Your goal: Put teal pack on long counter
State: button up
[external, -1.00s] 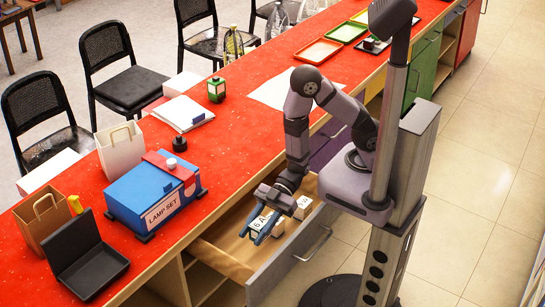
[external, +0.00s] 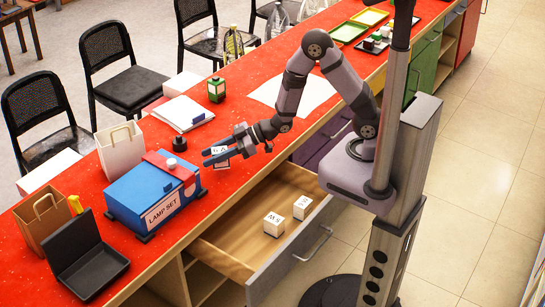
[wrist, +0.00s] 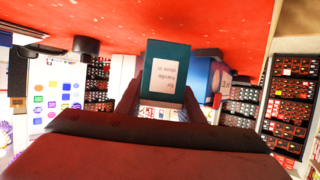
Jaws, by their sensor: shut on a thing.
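My gripper (external: 217,153) is shut on the teal pack (wrist: 157,62), which is a small box with a white label. In the external view only a small part of the pack (external: 220,149) shows between the fingers. The gripper holds it above the red top of the long counter (external: 262,160), just right of the blue lamp set box. In the wrist view the pack sits between both fingertips, in front of the red surface (wrist: 230,20). I cannot tell the exact gap between pack and counter.
The blue lamp set box (external: 150,195) stands close left of the gripper. A black round object (external: 180,144) and a white binder (external: 182,113) lie behind. The open drawer (external: 250,235) below holds two white labelled blocks (external: 274,224). Counter room shows to the right.

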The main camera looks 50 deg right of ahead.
jog(key=w+d+r+m+t+h, duration=0.1)
jog(key=w+d+r+m+h, duration=0.3)
jog(key=d, duration=0.6)
jog(key=w+d+r+m+t+h, duration=0.1)
jog(key=w+d+m+t+h, duration=0.3)
jog(key=d, duration=0.6)
jog(key=w+d+r+m+g+h, duration=0.1)
jog(key=w+d+r+m+h, duration=0.1)
jog(key=w+d, duration=0.6)
jog(key=shift+s+d+f, duration=0.25)
jog(key=shift+s+f, duration=0.1)
jog(key=shift+f, duration=1.25)
jog(key=shift+s+d+f, duration=0.25)
jog(key=shift+s+f, duration=0.15)
jog(key=shift+f, duration=1.25)
jog(key=shift+s+d+f, duration=0.25)
jog(key=shift+s+f, duration=0.1)
jog(key=shift+f, duration=1.25)
jog(key=shift+f, duration=0.1)
jog(key=shift+f, duration=0.1)
jog(key=o, duration=1.2)
jog(key=shift+c, duration=0.2)
jog(key=shift+r, duration=0.25)
